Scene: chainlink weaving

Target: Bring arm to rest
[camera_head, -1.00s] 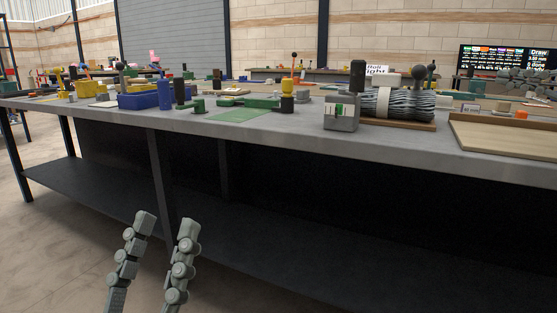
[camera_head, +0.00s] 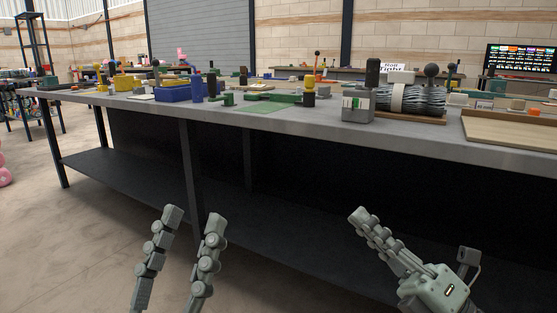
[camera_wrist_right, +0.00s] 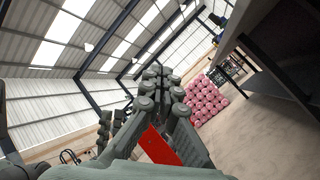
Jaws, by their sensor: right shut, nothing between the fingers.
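My left gripper (camera_head: 194,213) is low in the head view, in front of the workbench. Its two fingers point up and stand apart, with nothing between them. My right gripper (camera_head: 358,214) is at the lower right of the head view, in front of the dark space under the bench. Its fingers are closed together and point up and left. In the right wrist view the fingertips (camera_wrist_right: 156,72) meet and hold nothing. A red patch (camera_wrist_right: 160,147) shows between the finger bases there; I cannot tell what it is.
A long grey workbench (camera_head: 300,122) with a dark lower shelf (camera_head: 115,179) spans the head view. On it stand a blue bin (camera_head: 176,94), a wire coil (camera_head: 425,98), a grey box (camera_head: 357,105) and a wooden tray (camera_head: 510,131). A pink stack (camera_wrist_right: 207,101) shows in the wrist view.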

